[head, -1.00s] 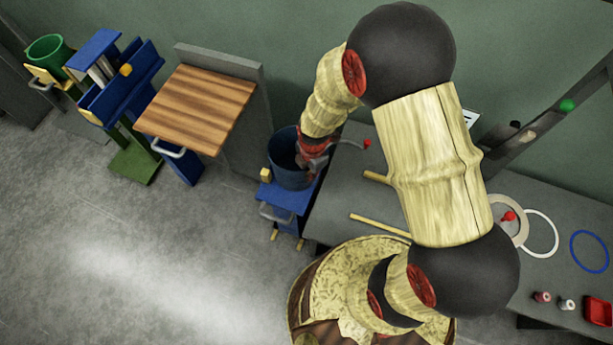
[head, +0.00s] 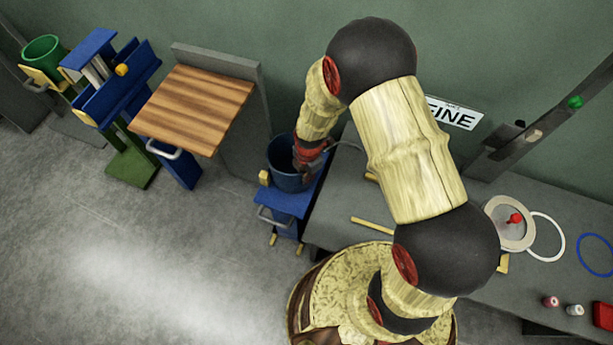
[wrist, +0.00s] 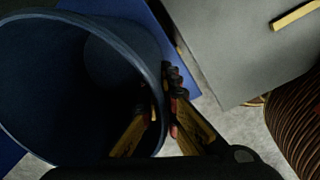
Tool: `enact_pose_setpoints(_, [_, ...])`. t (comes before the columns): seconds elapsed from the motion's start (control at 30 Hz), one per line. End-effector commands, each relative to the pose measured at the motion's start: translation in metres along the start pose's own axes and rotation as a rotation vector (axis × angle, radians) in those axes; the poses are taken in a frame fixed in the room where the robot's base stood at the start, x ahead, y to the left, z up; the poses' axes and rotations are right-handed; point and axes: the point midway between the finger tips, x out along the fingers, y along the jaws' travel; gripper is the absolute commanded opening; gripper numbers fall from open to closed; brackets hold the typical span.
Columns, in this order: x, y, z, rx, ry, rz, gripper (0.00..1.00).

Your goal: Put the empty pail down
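The pail (head: 285,178) is dark blue and upright, over the blue stand (head: 292,201) beside the grey table. It appears to rest on the stand, but its base is hard to see. My gripper (head: 308,152) reaches down to the pail's right rim. In the wrist view, the pail (wrist: 85,30) fills the left side, its inside dark with nothing visible in it. My gripper (wrist: 164,97) straddles the wall there, one finger inside and one outside. The fingers converge on the rim and look shut on it.
A wooden-topped surface (head: 195,105) with a handle stands left of the pail. Beyond it are a blue frame (head: 115,85) and a green bin (head: 43,55). The grey table (head: 345,205) on the right holds rings, small spools and a red box. The floor in front is clear.

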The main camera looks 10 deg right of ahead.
Motion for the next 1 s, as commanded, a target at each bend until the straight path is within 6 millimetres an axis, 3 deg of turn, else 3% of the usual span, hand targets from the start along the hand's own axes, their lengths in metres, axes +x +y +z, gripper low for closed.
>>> enact_pose_setpoints(0.1, [0.003,0.000,0.000,0.000,0.000,0.001,0.00])
enact_pose_setpoints(0.47, [0.003,-0.001,0.000,0.000,0.000,-0.001,0.23])
enact_pose_setpoints(0.8, [0.000,0.000,0.000,0.000,0.000,0.000,0.23])
enact_pose_setpoints(1.0, [-0.027,0.001,0.000,0.001,-0.001,0.002,0.23])
